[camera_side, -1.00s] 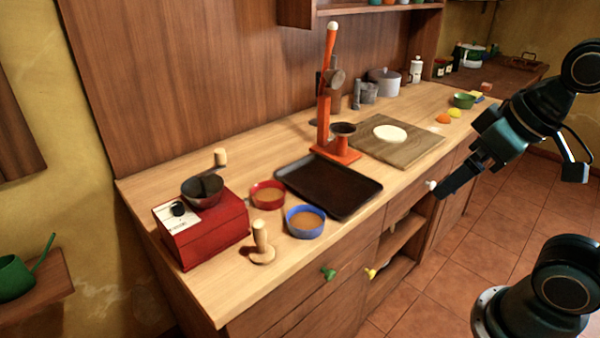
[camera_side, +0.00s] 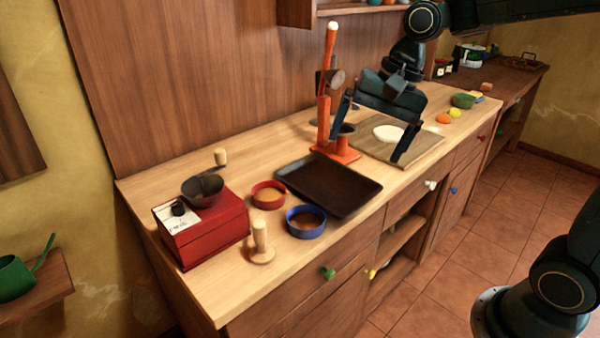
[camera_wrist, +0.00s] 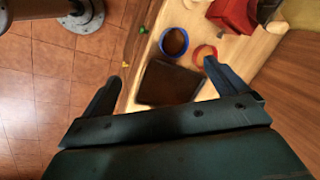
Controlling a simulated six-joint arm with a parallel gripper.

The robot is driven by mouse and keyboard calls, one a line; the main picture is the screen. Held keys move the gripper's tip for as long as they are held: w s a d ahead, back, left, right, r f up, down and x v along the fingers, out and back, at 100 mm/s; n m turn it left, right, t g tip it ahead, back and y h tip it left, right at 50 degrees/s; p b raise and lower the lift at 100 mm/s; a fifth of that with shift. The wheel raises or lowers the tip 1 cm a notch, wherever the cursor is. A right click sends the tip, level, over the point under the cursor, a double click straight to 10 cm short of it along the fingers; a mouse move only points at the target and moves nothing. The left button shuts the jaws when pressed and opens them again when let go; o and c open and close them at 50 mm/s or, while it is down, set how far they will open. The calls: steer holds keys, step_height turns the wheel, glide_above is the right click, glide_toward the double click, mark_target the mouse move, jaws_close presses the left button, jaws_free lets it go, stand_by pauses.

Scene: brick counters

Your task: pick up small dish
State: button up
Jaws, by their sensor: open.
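Two small round dishes sit on the wooden counter. The red dish (camera_side: 268,203) is left of the black tray, and the blue dish (camera_side: 306,231), with brown contents, is in front of it. I cannot tell which one the task means. In the wrist view the blue dish (camera_wrist: 163,42) is near the top, and the red dish (camera_wrist: 197,54) is partly covered by a finger. My gripper (camera_side: 367,149) is open and empty above the cutting board, right of both dishes and apart from them. In the wrist view my gripper (camera_wrist: 162,70) has its fingers wide apart.
A black tray (camera_side: 330,185) lies between my gripper and the dishes. An orange press (camera_side: 324,120) stands close to my left finger. A red box (camera_side: 208,235) with a dark bowl and a wooden tamper (camera_side: 260,240) stand at left. A cutting board (camera_side: 425,147) holds pale dough.

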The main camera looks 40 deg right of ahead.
steer(key=w+d+f+m+g+y, duration=0.2)
steer(key=w+f+m, duration=0.6)
steer(key=w, duration=0.3)
steer(key=shift+w+f, duration=0.2)
steer(key=shift+f, duration=0.4)
glide_toward(308, 224)
steer(key=shift+w+a+f, duration=0.1)
steer(key=shift+w+a, duration=0.05)
steer(key=shift+a, duration=0.3)
steer(key=shift+w+a+f, duration=0.1)
steer(key=shift+w+a, duration=0.05)
steer(key=shift+a, duration=0.25)
steer(key=shift+f, duration=0.1)
steer(key=shift+x, duration=2.5)
steer(key=shift+s+a, duration=0.1)
steer(key=shift+s, duration=0.05)
steer(key=c, duration=1.1)
